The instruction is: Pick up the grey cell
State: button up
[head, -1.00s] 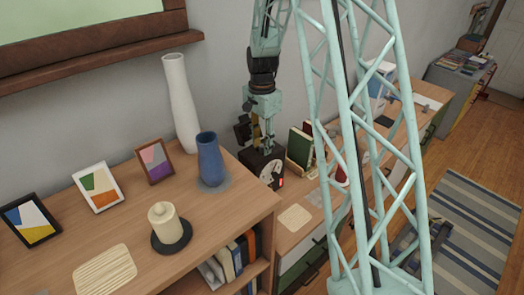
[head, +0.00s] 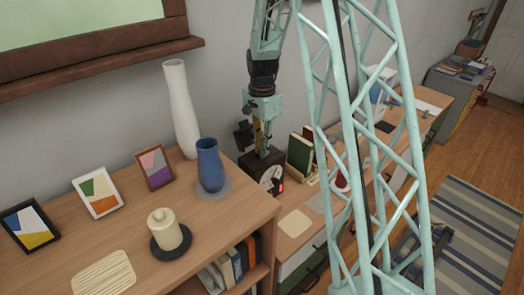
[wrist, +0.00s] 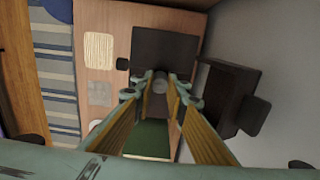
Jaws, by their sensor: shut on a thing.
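The grey cell (wrist: 159,87) shows in the wrist view as a small grey round thing between the fingertips. My gripper (wrist: 160,80) is shut on it; its two fingers reach in from both sides. In the head view my gripper (head: 263,150) points down just above a dark box with a pale dial. The cell is not visible there. The dark box (wrist: 172,45) fills the upper middle of the wrist view, beyond the fingertips. I cannot tell whether the cell touches the box.
A green book (head: 301,152) stands right of the dark box. A blue vase (head: 210,166) and tall white vase (head: 181,110) stand on the shelf top to the left. The wall is close behind my gripper. A bare pale mat (head: 294,223) lies in front.

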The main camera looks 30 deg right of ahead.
jog(key=shift+r, duration=1.25)
jog(key=s+a+r+b, duration=0.1)
jog(key=s+a, duration=0.3)
jog(key=s, duration=1.1)
jog(key=shift+s+a+r, duration=0.2)
